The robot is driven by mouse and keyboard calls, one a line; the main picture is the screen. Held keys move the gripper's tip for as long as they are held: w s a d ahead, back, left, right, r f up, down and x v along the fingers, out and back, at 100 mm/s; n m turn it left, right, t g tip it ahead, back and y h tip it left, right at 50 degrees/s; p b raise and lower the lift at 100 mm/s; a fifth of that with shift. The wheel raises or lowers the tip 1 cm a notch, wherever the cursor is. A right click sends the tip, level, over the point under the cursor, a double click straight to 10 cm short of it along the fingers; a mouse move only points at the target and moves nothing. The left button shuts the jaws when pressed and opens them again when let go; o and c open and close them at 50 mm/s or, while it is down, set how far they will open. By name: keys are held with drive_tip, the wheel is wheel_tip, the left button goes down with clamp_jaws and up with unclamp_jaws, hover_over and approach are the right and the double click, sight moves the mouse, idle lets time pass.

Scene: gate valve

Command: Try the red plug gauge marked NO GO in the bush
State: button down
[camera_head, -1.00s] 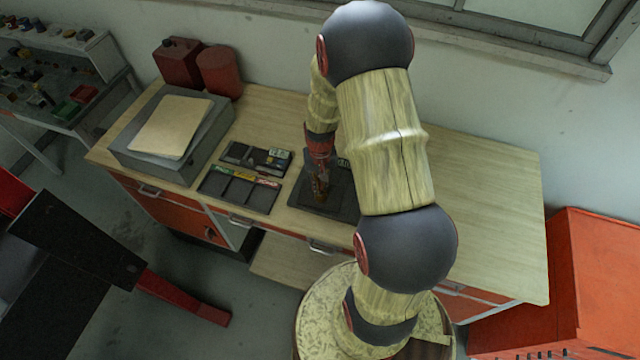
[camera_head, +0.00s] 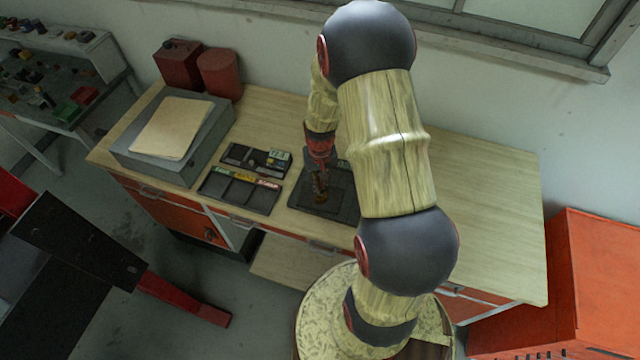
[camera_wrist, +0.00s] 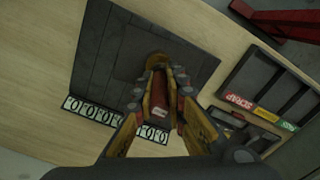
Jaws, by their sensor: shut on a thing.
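My gripper (camera_wrist: 158,88) is shut on the red plug gauge (camera_wrist: 157,92), which shows between the fingers with a small pale label. The label is too small to read. A round brass-coloured bush (camera_wrist: 157,58) lies just past the fingertips, in line with the gauge. I cannot tell whether the gauge's end is in the bush or only against it. In the head view my gripper (camera_head: 320,178) points down over the dark plate (camera_head: 345,210), with a brassy piece at its tip.
Left of the plate is a three-compartment tray (camera_head: 240,192) with green, yellow and red labels; the red one reads SCRAP. Behind it is a smaller dark tray (camera_head: 240,158). A grey surface block (camera_head: 190,165) and red cans (camera_head: 218,72) stand farther left. The bench right of my arm is clear.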

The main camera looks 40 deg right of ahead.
drive_tip(key=shift+r, duration=0.4)
drive_tip(key=shift+r+p, duration=1.6)
drive_tip(key=shift+r, duration=0.8)
